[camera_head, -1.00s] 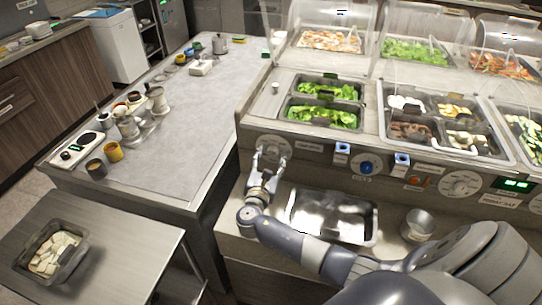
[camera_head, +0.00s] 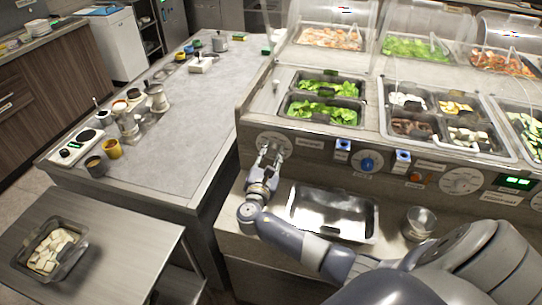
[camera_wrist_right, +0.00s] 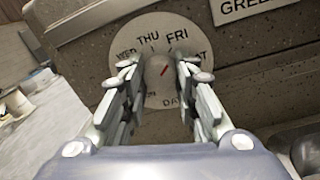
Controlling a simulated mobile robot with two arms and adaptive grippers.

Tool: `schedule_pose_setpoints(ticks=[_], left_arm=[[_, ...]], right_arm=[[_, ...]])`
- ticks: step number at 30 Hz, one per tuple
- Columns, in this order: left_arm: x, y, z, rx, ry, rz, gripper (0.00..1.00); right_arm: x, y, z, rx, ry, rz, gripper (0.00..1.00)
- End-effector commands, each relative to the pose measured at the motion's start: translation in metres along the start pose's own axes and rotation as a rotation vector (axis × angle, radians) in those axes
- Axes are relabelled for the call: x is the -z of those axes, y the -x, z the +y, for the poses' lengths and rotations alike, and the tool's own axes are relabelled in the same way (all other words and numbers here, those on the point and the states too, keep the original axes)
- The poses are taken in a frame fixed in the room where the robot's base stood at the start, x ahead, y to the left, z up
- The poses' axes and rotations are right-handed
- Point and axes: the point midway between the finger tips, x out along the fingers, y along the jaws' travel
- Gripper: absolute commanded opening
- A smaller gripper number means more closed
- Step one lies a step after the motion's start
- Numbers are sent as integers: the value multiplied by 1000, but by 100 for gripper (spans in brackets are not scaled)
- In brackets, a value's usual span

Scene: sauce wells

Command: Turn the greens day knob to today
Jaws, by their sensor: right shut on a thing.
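The greens day knob (camera_wrist_right: 158,68) sits at the centre of a round white dial (camera_wrist_right: 128,50) with day names around it, THU and FRI at the top. Part of the dial is hidden by the fingers. My right gripper (camera_wrist_right: 163,72) is shut on the knob, one finger on each side. In the head view the dial (camera_head: 264,141) is on the counter's front panel at its left end, with the right gripper (camera_head: 272,153) against it. My left gripper is not in view.
A blue knob (camera_head: 367,163) and another white dial (camera_head: 462,181) are further right on the panel. A small sign (camera_head: 500,197) below the green display is too small to read surely. A metal pan (camera_head: 330,212) lies below, right of my gripper.

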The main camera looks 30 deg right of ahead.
Motion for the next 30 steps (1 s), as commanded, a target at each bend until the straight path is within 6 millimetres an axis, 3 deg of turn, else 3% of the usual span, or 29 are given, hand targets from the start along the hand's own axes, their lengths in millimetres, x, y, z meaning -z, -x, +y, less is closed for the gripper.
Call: schedule_pose_setpoints(ticks=[18,30], left_arm=[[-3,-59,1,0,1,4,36],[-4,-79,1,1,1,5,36]], right_arm=[[4,0,-2,-4,-487,-28,4],[2,0,-1,-6,-672,-36,4]])
